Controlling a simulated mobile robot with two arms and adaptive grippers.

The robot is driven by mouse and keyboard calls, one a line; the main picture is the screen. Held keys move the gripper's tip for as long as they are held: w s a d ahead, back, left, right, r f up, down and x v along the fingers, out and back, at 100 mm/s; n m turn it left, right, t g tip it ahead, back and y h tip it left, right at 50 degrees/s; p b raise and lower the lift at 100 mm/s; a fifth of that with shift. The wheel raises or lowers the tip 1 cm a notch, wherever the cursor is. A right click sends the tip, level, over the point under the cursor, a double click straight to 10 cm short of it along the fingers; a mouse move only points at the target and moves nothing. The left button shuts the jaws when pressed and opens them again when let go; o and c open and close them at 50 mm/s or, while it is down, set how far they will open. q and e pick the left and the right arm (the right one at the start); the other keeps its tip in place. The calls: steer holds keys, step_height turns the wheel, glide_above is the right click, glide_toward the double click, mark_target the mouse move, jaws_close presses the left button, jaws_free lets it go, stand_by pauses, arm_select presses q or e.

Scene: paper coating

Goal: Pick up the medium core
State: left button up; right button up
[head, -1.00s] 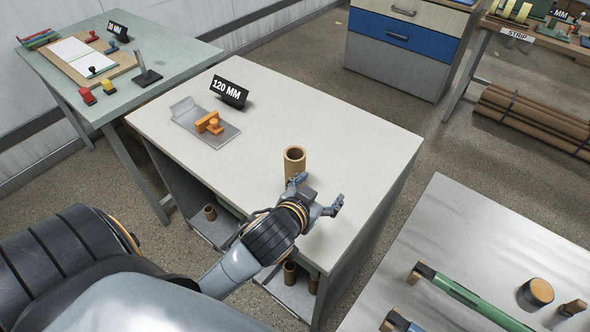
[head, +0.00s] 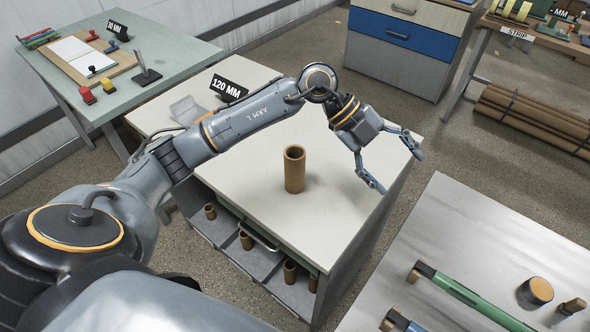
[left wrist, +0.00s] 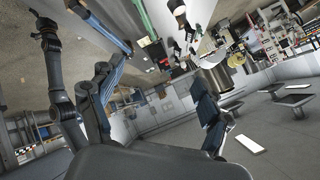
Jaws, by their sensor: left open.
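A brown hollow core (head: 294,170) stands upright on the pale table (head: 240,180) in the head view. More brown cores stand in the compartments under the table, among them one at the left (head: 210,211) and one nearer the right (head: 290,271). I cannot tell from size which is the medium one. My left gripper (head: 399,169) is open and empty, to the right of the standing core near the table's right edge, apart from it. In the left wrist view its spread fingers (left wrist: 150,105) show with no core between them. My right gripper is not in view.
A black "120 MM" sign (head: 229,88) and a grey metal plate (head: 187,109) are at the table's back left, partly behind my arm. A grey worktop (head: 480,240) with a green-handled tool (head: 465,295) is at lower right. The tabletop around the core is clear.

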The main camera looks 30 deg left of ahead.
arm_select(q)
steer(key=w+a+f+n+y, duration=0.15)
steer(key=a+y, duration=0.45)
steer(key=a, duration=0.6)
step_height(320, 180, up, 2)
steer(key=n+g+y, duration=0.1)
steer(key=n+y, duration=0.4)
glide_above(295, 157)
steer(key=s+d, duration=0.1)
steer(key=s, duration=0.1)
steer(key=shift+m, duration=0.25)
step_height(295, 157, down, 13)
steer(key=p, duration=0.4)
steer(key=shift+d+r+p, duration=0.1)
steer(key=shift+d+p, duration=0.05)
steer(key=shift+p, duration=0.25)
steer(key=shift+w, duration=0.1)
steer(key=c, duration=1.6)
steer(key=shift+c, duration=0.2)
